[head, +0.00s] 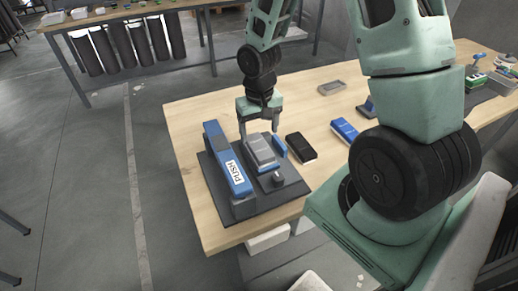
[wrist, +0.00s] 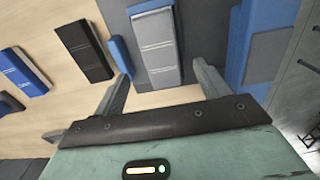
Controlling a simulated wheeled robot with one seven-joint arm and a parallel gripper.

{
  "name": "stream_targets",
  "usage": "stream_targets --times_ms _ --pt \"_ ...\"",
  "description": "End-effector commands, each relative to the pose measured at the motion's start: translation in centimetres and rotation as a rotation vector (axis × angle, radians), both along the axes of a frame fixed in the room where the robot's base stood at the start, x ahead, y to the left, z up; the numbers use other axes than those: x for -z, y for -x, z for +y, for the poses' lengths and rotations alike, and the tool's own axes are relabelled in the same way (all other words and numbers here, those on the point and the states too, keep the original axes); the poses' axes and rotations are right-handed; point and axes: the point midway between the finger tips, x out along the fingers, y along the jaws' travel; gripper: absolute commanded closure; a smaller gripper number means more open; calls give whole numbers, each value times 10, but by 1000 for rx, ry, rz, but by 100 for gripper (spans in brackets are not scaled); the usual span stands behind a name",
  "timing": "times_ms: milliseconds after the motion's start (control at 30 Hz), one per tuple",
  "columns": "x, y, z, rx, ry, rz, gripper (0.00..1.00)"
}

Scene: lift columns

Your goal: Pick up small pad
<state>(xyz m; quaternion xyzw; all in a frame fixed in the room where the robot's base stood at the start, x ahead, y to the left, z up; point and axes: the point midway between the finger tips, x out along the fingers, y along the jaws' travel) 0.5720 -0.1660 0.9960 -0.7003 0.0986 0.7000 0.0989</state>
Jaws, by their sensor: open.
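A grey pad (head: 261,153) lies on a dark base plate (head: 282,196) near the table's left end; it also shows in the wrist view (wrist: 157,45). A black pad (head: 300,148) and a blue pad (head: 344,131) lie on the wood to its right; the wrist view shows the black one (wrist: 83,50) and the blue one (wrist: 22,72). I cannot tell which of these is named the small pad. My gripper (head: 259,130) is open and empty, pointing down at the far end of the grey pad. In the wrist view its fingers (wrist: 161,84) are spread to either side of that pad.
A blue bar marked PUSH (head: 228,160) stands along the plate's left side. A small blue block (head: 280,147) and a round knob (head: 278,178) are near the grey pad. A grey tray (head: 332,88) lies farther back. Bare wood (head: 195,110) shows behind the plate.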

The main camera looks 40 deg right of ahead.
Motion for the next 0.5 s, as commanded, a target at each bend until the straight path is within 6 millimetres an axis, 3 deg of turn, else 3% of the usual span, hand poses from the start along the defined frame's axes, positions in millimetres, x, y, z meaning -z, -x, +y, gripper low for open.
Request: stream_targets --times_ms 500 --pt "51 2 2 -1 0 3 25"
